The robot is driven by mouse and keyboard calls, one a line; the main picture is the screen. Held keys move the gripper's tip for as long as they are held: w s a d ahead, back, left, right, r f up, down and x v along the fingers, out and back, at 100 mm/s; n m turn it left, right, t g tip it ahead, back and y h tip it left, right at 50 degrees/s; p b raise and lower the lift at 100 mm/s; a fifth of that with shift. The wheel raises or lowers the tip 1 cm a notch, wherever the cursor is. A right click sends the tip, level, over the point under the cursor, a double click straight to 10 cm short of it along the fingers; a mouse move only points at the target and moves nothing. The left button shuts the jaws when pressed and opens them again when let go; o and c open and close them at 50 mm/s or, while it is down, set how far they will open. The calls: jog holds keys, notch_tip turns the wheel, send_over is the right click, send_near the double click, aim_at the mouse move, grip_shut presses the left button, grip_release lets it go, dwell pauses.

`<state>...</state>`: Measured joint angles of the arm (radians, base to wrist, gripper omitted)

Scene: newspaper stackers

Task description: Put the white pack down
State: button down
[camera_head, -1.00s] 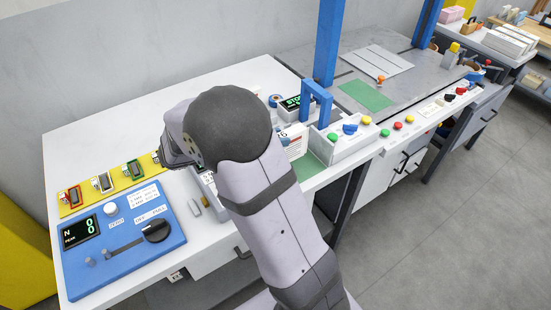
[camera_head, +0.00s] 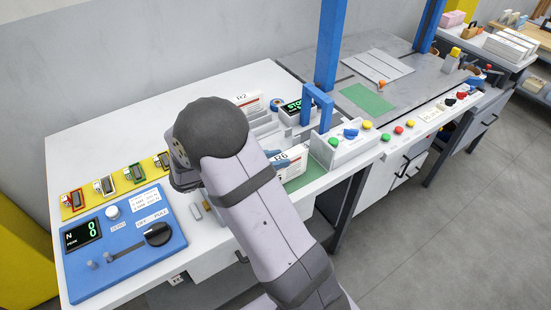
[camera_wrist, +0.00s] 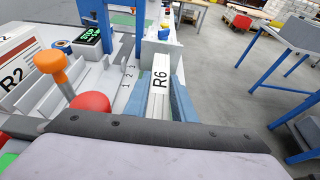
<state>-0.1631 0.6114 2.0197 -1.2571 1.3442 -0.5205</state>
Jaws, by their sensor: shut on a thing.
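The white pack (camera_head: 296,167) is marked R6 and stands upright in the head view, by the near-left side of the grey button box. In the wrist view the same pack (camera_wrist: 158,100) is edge-on between two blue fingers. My gripper (camera_wrist: 158,104) is shut on it; in the head view a blue finger shows at the pack and my arm hides most of the gripper. A green patch (camera_head: 318,172) lies at the pack's right. I cannot tell whether the pack's bottom touches the surface.
A pack marked R2 (camera_head: 262,92) and a grey slotted rack (camera_head: 262,126) stand behind my arm. The button box (camera_head: 350,143) with a blue arch is close on the right. The wrist view shows an orange knob (camera_wrist: 50,62) and a red knob (camera_wrist: 92,102) at left.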

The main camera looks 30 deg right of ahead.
jog(key=shift+f, duration=0.1)
jog(key=c, duration=1.8)
grip_release()
jog(key=shift+o, duration=0.2)
